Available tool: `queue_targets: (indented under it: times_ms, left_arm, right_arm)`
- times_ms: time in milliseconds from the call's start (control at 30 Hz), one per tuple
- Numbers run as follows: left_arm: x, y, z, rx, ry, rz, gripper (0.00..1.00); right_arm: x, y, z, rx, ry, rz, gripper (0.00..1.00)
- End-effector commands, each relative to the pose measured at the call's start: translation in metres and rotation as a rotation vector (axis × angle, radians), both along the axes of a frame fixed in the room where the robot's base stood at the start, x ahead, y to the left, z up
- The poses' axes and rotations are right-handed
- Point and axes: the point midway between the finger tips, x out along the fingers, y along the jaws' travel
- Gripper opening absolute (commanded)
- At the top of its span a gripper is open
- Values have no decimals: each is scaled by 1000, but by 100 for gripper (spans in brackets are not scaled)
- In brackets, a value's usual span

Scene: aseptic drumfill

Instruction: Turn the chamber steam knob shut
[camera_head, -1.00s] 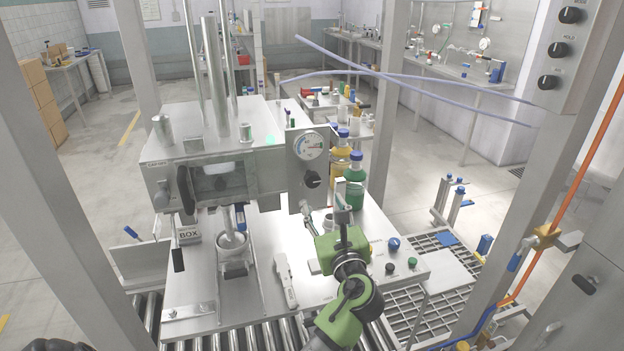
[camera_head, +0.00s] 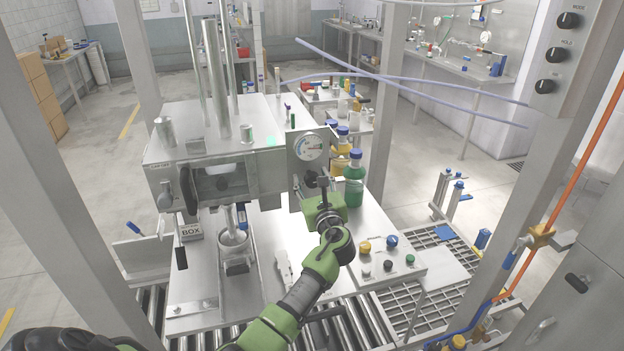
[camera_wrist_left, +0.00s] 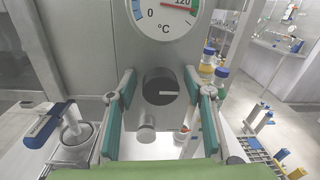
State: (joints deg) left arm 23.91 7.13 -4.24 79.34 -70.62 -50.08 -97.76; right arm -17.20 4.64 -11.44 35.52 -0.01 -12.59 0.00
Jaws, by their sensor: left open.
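The chamber steam knob (camera_wrist_left: 160,86) is a dark round knob with a pale pointer line. It sits on a grey panel below a round temperature dial (camera_wrist_left: 165,14), its line lying about level and pointing right. In the head view the dial (camera_head: 308,147) shows above the knob, which is partly hidden by my gripper. My left gripper (camera_head: 318,190) is open in front of the panel. In the left wrist view its green-padded fingers (camera_wrist_left: 160,100) stand on either side of the knob, apart from it. My right gripper is not in view.
A small metal knob (camera_wrist_left: 146,133) sits just below the dark knob. Green and yellow bottles (camera_head: 354,180) stand right of the panel. A button box (camera_head: 388,264) lies in front.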

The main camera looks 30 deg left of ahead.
Motion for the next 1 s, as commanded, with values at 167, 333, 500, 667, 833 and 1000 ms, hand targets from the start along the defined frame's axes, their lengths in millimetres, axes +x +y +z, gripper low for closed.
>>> queue_targets:
  times_ms: [167,333,500,667,833,1000]
  left_arm:
    - [0,0,0,0,0,0,31]
    - [0,0,0,0,0,0,8]
    - [0,0,-1,-5,-5,0,8]
    - [0,0,-2,-31,-36,0,8]
    - [0,0,-4,-92,-108,1,8]
    - [0,0,-6,-184,-214,2,8]
  right_arm:
    - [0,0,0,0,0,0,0]
    - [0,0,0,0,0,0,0]
    - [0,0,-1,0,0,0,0]
    - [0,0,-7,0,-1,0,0]
    - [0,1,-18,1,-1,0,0]
    - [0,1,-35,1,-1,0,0]
